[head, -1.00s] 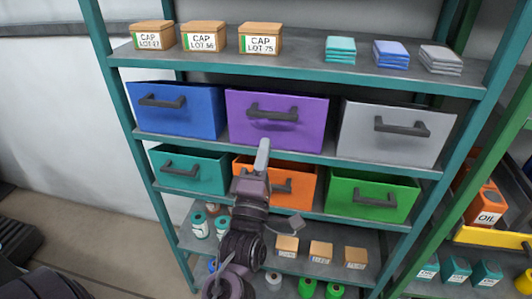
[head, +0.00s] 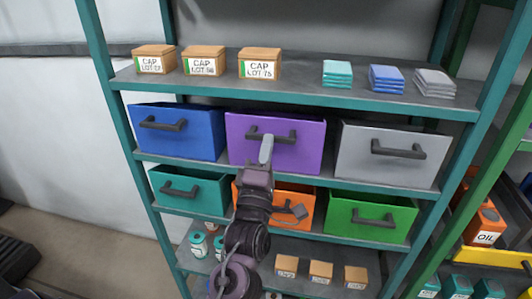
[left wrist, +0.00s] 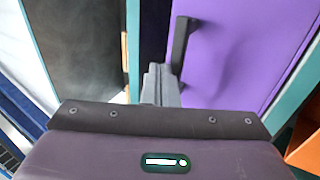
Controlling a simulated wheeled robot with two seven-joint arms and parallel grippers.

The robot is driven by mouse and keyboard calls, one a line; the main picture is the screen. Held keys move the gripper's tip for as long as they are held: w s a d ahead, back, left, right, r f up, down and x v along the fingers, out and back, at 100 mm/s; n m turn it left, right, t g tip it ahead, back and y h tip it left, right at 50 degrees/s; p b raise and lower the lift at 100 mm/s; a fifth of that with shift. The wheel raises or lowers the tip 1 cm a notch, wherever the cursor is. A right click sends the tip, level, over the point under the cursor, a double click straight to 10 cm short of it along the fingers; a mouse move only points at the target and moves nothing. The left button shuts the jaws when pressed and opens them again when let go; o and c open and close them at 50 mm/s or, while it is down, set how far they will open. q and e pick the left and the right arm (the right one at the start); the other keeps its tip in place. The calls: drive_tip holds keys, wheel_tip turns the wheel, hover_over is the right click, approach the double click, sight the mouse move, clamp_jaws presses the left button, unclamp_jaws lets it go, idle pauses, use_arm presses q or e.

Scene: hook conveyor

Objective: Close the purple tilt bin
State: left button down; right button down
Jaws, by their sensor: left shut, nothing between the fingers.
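The purple tilt bin (head: 302,152) sits in the middle of the upper bin row, with a dark bar handle (head: 272,137) across its front. How far its front tilts out is hard to tell. My left gripper (head: 267,149) is shut and empty, in front of the bin, with its tips overlapping the handle in the head view. In the left wrist view the shut fingers (left wrist: 161,82) are close beside the handle (left wrist: 181,45), and the purple front (left wrist: 245,55) fills the right half. I cannot tell whether they touch. My right gripper is not in view.
A blue bin (head: 177,133) and a grey bin (head: 390,160) flank the purple one. Teal (head: 188,192), orange (head: 290,206) and green (head: 370,220) bins sit below. Boxes (head: 260,63) and folded cloths stand on the shelf above. Teal shelf posts (head: 468,150) bound the rack.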

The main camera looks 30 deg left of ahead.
use_arm(q)
drive_tip(key=shift+r, duration=0.35)
idle(0.4)
